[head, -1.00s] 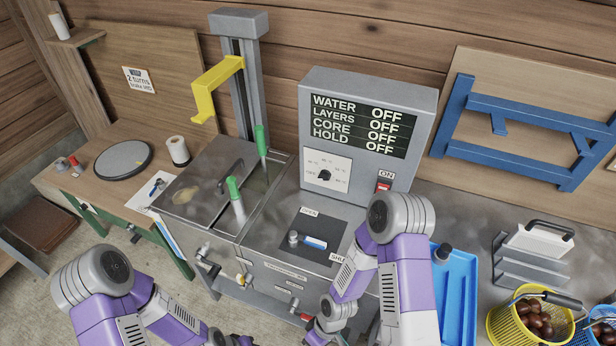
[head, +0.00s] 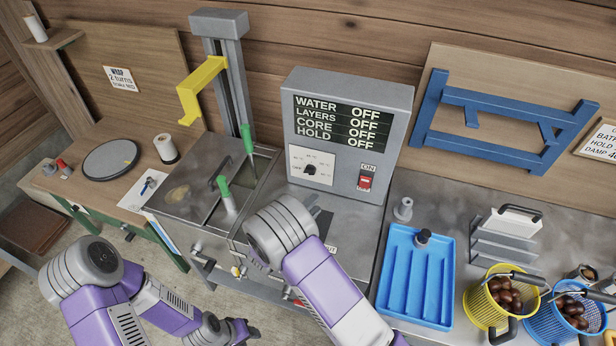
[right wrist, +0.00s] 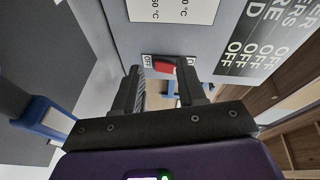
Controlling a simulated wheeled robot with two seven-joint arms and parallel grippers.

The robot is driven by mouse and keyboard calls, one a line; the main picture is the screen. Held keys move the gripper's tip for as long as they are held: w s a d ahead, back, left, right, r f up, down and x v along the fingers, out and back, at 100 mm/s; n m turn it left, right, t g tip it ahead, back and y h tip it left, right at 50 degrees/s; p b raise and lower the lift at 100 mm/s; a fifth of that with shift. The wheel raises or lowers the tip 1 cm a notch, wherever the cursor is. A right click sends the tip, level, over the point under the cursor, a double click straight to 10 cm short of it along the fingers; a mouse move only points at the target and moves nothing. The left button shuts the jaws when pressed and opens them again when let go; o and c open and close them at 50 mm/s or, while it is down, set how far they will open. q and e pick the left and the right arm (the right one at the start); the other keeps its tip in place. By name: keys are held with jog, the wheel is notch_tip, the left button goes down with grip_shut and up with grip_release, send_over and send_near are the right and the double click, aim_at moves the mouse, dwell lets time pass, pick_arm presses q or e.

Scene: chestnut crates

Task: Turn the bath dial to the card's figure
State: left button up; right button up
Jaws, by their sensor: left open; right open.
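The black bath dial (head: 311,170) sits on a white scale plate low on the grey control box (head: 294,120). Its exact setting is too small to read. A card (head: 603,140) on the right wall is cut off by the picture edge; its lines start "BATH", "HOLD", "DAMP", and its full figures are not shown. My right gripper (right wrist: 160,78) is open and empty, facing the red switch (right wrist: 165,66), with the scale plate (right wrist: 172,8) above it there. In the head view my arm hides this gripper. My left gripper (head: 240,332) is open, low at the bottom, away from the box.
The box display (head: 340,121) reads OFF on all lines. The red switch shows right of the dial. Green-handled tools (head: 227,197) stand in the metal bath at left. A blue tray (head: 415,275), a grey rack (head: 505,240) and baskets of chestnuts (head: 500,305) stand right.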

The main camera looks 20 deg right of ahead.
aim_at(310, 171)
jog(key=w+n+t+y, duration=0.1)
jog(key=w, duration=0.2)
jog(key=w+d+n+t+y, duration=0.1)
jog(key=w+n+t, duration=0.1)
jog(key=w, duration=0.2)
jog(key=w+d+n+t+y, duration=0.1)
jog(key=w+n, duration=0.1)
jog(key=w, duration=0.2)
jog(key=shift+w+f+t, duration=0.15)
jog(key=shift+w+t, duration=0.1)
jog(key=shift+t, duration=0.05)
jog(key=shift+c, duration=0.4)
grip_shut()
